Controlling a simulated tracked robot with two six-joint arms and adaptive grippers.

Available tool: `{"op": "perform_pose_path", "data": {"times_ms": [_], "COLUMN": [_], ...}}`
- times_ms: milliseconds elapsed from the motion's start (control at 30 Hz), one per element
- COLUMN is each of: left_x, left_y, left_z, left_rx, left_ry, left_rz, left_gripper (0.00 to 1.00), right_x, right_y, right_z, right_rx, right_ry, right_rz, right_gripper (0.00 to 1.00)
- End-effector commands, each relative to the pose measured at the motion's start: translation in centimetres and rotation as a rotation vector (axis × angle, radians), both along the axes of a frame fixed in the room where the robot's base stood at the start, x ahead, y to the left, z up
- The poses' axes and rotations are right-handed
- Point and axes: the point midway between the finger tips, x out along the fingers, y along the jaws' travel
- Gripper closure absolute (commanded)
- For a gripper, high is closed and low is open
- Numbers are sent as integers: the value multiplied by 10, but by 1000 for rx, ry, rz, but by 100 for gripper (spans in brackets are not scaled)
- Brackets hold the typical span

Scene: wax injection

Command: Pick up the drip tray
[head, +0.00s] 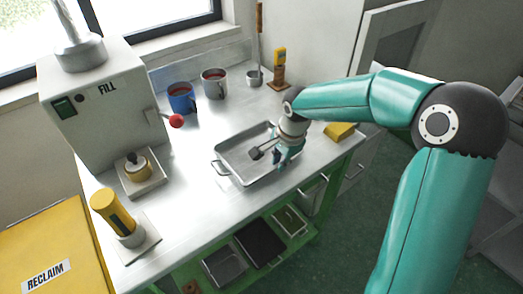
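A shallow metal tray (238,166) with loop handles, which looks like the drip tray, sits on the steel bench near its middle. A small dark flat-ended tool (257,152) shows over its inside; I cannot tell whether it lies in the tray. My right gripper (286,160) points down at the tray's right end and hides part of the rim and that end's handle. Its teal fingers overlap in this view, so I cannot tell whether they are open, or whether they touch the tray. My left gripper is out of view.
A FILL machine (105,105) with a red-knobbed lever stands at the left. Blue (181,98) and grey (214,83) mugs stand behind the tray. A yellow block (340,132) lies right of my gripper. A yellow cylinder (115,215) stands front left. Trays sit on the lower shelf.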

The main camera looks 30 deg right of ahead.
Motion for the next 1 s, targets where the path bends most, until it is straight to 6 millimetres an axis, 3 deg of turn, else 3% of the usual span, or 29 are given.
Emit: {"op": "perform_pose_path", "data": {"times_ms": [133,400,500,1000], "left_x": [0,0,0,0], "left_y": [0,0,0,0], "left_z": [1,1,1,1], "left_rx": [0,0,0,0], "left_ry": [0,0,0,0], "left_rz": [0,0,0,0], "left_gripper": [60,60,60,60], "right_x": [4,4,5,5], "right_y": [0,0,0,0], "right_z": [-16,-19,-18,-17], "right_rx": [0,0,0,0], "right_ry": [0,-1,-1,-4], "right_rz": [-1,0,0,-1], "right_gripper": [84,84,100,100]}}
